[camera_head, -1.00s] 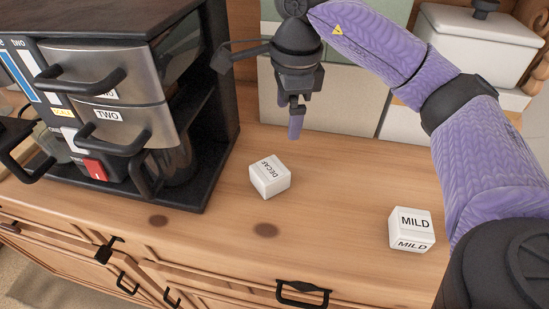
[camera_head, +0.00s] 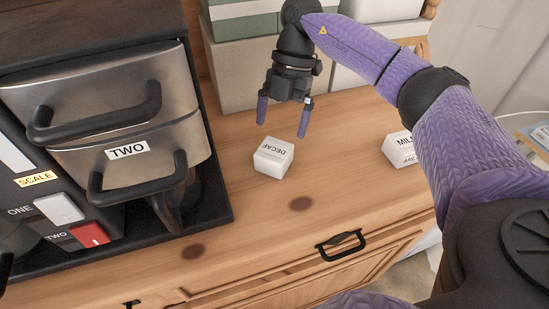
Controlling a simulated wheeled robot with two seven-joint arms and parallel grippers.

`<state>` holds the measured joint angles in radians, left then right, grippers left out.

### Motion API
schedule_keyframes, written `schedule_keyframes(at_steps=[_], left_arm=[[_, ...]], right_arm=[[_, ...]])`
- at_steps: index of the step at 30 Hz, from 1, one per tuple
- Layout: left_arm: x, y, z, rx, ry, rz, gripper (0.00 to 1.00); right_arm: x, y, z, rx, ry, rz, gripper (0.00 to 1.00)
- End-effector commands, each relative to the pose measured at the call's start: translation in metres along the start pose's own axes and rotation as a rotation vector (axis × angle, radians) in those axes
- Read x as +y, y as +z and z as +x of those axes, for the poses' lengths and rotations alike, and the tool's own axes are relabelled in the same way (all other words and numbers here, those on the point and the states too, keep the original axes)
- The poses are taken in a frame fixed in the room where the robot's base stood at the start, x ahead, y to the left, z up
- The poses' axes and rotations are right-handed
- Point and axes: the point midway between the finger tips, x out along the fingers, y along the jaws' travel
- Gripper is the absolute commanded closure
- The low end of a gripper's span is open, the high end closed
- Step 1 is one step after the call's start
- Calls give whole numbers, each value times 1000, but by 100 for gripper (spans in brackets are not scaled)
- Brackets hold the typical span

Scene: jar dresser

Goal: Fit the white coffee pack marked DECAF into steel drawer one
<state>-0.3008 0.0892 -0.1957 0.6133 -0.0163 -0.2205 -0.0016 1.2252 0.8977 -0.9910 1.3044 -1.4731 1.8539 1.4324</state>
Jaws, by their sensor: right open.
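The white DECAF pack (camera_head: 273,158) sits on the wooden dresser top, right of the coffee machine. My right gripper (camera_head: 283,117) is open and empty, with its purple-tipped fingers pointing down. It hangs above and slightly behind the DECAF pack, apart from it. Two steel drawers are stacked at the left. The lower steel drawer (camera_head: 160,160) carries the label TWO and looks shut. The upper steel drawer (camera_head: 85,88) also looks shut, and its label is not visible behind its black handle. My left gripper is not in view.
The white MILD pack (camera_head: 401,146) stands at the right, partly hidden by my right arm. Pale boxes (camera_head: 245,75) stand behind. The dresser top in front of the pack is clear.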

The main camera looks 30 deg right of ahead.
Motion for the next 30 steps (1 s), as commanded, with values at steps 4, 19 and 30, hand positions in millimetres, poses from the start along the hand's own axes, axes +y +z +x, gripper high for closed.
schedule_keyframes(at_steps=[4, 19, 30], left_arm=[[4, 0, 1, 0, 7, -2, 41], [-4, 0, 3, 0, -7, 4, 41], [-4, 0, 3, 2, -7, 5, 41]], right_arm=[[-2, -3, 27, 1, -3, -3, 0], [-1, -5, 58, -1, 1, -3, 19], [-1, -5, 57, -1, 1, -4, 84]])
